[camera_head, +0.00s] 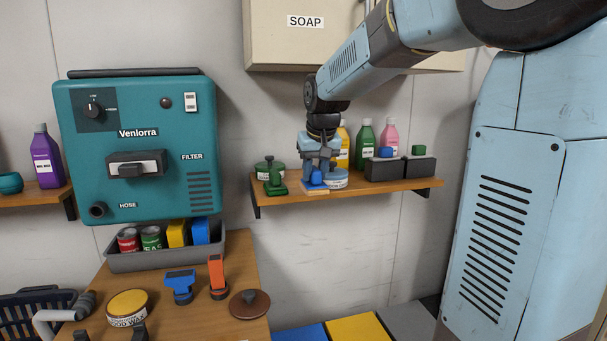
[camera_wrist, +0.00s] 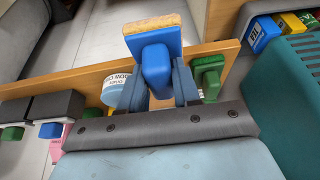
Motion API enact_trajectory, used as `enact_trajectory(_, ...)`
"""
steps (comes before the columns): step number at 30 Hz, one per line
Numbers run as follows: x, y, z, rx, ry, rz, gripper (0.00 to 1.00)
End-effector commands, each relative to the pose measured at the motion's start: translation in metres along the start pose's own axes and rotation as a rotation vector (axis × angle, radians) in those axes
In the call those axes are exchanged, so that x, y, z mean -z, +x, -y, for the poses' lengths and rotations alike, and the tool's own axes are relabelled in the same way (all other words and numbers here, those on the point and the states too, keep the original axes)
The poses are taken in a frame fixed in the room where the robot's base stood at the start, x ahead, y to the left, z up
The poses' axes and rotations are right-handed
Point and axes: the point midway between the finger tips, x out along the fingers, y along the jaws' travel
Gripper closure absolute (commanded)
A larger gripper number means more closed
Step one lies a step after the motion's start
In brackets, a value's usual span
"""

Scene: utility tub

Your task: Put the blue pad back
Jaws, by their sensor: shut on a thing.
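The blue pad (camera_head: 316,179) has a blue grip and body on a tan base. My gripper (camera_head: 318,165) is shut on its grip, at the front of the wall shelf (camera_head: 376,187). In the wrist view my gripper (camera_wrist: 157,85) has one finger on each side of the blue pad (camera_wrist: 155,55), whose tan face points away. I cannot tell whether the pad touches the shelf. A green pad-like thing (camera_head: 276,182) stands just to its left on the shelf, and a white-labelled blue tin (camera_head: 336,179) is close on its right.
Two dark boxes with a blue and a green top (camera_head: 385,169) fill the shelf's right. The soap cabinet (camera_head: 290,45) hangs above; the teal Venlorra machine (camera_head: 137,150) is left. The table below holds brushes and tins.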

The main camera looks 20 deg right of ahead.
Motion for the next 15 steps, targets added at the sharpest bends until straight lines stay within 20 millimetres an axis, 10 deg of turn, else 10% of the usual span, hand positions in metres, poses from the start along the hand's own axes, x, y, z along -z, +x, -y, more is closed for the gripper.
enact_trajectory(15,0.094,0.04,0.006,0.003,-0.009,0.001,0.97)
